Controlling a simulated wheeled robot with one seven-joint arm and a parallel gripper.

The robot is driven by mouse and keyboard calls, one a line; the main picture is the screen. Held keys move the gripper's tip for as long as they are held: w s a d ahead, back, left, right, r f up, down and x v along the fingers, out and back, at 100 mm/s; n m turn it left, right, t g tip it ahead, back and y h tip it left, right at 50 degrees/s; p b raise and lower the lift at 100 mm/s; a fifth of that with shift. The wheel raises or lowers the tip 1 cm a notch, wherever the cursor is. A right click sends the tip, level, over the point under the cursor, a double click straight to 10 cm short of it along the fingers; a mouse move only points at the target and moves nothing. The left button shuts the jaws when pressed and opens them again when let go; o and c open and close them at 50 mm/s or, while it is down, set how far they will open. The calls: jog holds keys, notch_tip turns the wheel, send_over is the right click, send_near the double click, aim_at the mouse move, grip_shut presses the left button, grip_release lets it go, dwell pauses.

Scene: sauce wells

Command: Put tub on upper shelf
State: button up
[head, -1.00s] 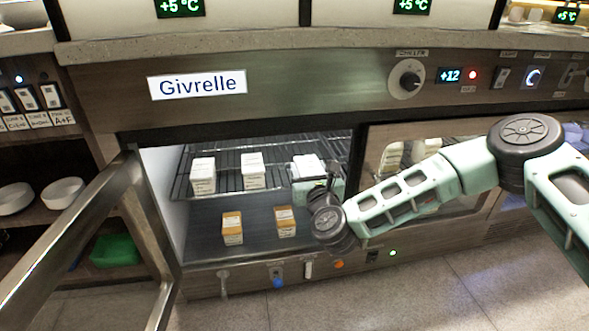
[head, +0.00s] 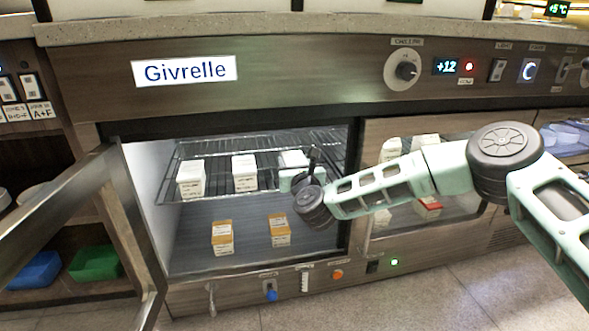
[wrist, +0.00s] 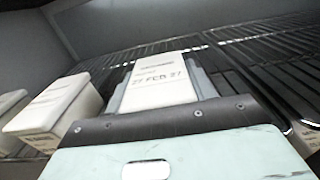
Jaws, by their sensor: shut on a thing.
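A white tub (head: 293,158) is in my gripper (head: 296,178), inside the open chiller at the right end of the upper wire shelf (head: 270,152). The wrist view shows this tub (wrist: 160,82) between the two fingers, its label reading 27 FEB 27. My gripper (wrist: 163,90) is shut on it. My wrist partly hides the tub in the head view. I cannot tell whether its base touches the wires. Two more white tubs stand on the upper shelf, one at left (head: 191,179) and one in the middle (head: 244,172).
Two orange-topped tubs, left (head: 222,238) and right (head: 279,230), stand on the lower floor. The open glass door (head: 75,230) is at left. The chiller's right frame post (head: 356,180) is close to my wrist. Wire shelf behind the tubs looks clear.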

jog(key=shift+r, duration=0.15)
jog(key=o, duration=1.2)
jog(key=shift+s, duration=0.1)
jog(key=shift+p+v, duration=3.2)
jog(key=shift+v, duration=2.75)
